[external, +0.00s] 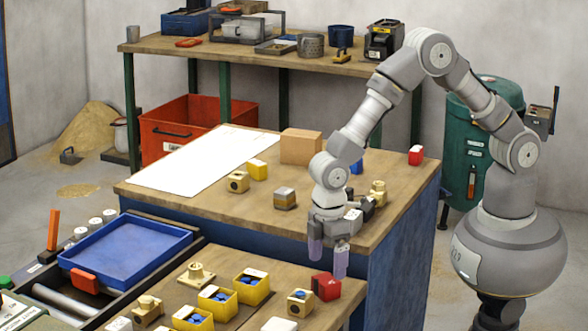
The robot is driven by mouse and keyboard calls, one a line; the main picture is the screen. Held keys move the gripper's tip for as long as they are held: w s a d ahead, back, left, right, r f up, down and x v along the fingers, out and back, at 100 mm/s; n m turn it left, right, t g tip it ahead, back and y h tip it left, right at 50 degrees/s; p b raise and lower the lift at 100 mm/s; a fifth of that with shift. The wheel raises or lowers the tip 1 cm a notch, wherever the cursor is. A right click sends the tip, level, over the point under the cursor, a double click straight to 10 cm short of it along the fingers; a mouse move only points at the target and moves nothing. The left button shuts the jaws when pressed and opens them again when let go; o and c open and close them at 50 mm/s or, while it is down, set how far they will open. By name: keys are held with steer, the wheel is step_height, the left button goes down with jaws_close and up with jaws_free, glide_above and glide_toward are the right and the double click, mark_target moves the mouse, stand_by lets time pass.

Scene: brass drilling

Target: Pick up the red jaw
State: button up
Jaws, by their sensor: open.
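A red block with a dark mark on its face, which looks like the red jaw (325,286), sits on the near wooden bench at the front. My gripper (328,260) points down with its two purple fingers apart. Nothing shows between them. In the picture the fingertips are just above and beside the red jaw, and the right finger overlaps its upper right edge. I cannot tell from this view whether they touch. A smaller red block with a white top (416,156) stands at the far right of the middle bench.
On the near bench, a wooden block with a blue top (300,303) stands close left of the red jaw. Yellow boxes (251,287) with blue pieces are further left. A blue tray (125,250) lies at the left. The middle bench (250,215) has bare wood at its front.

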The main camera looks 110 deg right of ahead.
mark_target(326, 278)
steer(key=f+b, duration=0.1)
steer(key=f, duration=0.2)
steer(key=f+b, duration=0.2)
steer(key=f, duration=0.1)
steer(key=shift+d+f, duration=0.2)
steer(key=shift+f, duration=0.05)
steer(key=shift+r, duration=0.1)
steer(key=c, duration=1.3)
